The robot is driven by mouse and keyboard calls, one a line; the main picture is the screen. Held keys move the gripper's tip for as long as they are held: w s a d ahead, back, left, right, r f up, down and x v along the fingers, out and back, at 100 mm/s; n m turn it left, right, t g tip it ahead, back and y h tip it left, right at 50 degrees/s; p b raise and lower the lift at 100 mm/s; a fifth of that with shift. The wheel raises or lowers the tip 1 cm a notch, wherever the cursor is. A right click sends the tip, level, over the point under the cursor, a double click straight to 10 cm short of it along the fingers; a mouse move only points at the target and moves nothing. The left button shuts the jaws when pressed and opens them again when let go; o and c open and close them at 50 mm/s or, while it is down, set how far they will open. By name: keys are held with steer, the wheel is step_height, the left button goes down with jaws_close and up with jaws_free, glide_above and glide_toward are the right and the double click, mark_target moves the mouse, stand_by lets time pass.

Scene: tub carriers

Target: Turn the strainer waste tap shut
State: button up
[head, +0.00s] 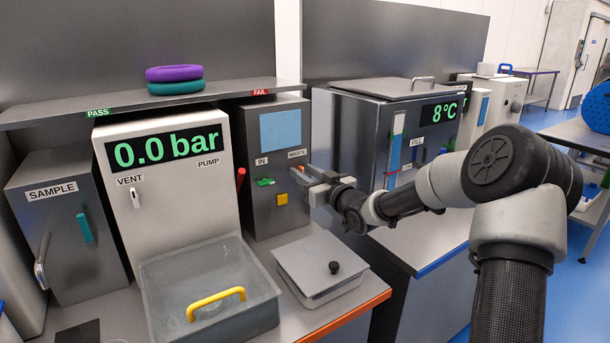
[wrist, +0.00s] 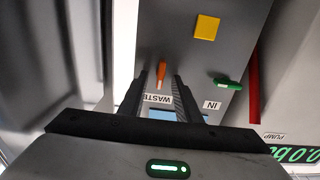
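The strainer is the dark grey box (head: 262,190) with a pale blue panel and labels IN and WASTE. Its waste tap has an orange handle (wrist: 162,75) beside the WASTE label (wrist: 157,99) in the wrist view. In the head view my gripper (head: 301,177) is at the box's front right, below WASTE, and largely hides the orange handle. In the wrist view my gripper (wrist: 161,77) is open, with the handle between its two fingers and a visible gap on each side. I cannot tell how deep the handle sits between them.
A green IN tap (head: 265,182) and a yellow square (head: 282,199) are on the same face. A red lever (head: 240,178) stands left of the box. A lidded tray (head: 320,268) and a clear tub with a yellow handle (head: 215,305) are in front. An 8°C tank (head: 350,125) is at right.

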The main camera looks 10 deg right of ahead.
steer(key=shift+w, duration=0.1)
jaws_close()
steer(key=shift+m+p, duration=0.3)
steer(key=m+p, duration=0.2)
steer(key=m, duration=0.3)
steer(key=m+p, duration=0.3)
steer(key=m, duration=0.3)
steer(key=d+f+m+p, duration=0.1)
steer(key=m+p, duration=0.1)
steer(key=m, duration=0.4)
steer(key=shift+w+f, duration=0.1)
steer(key=shift+w, duration=0.05)
steer(key=shift+m, duration=0.3)
stand_by(0.4)
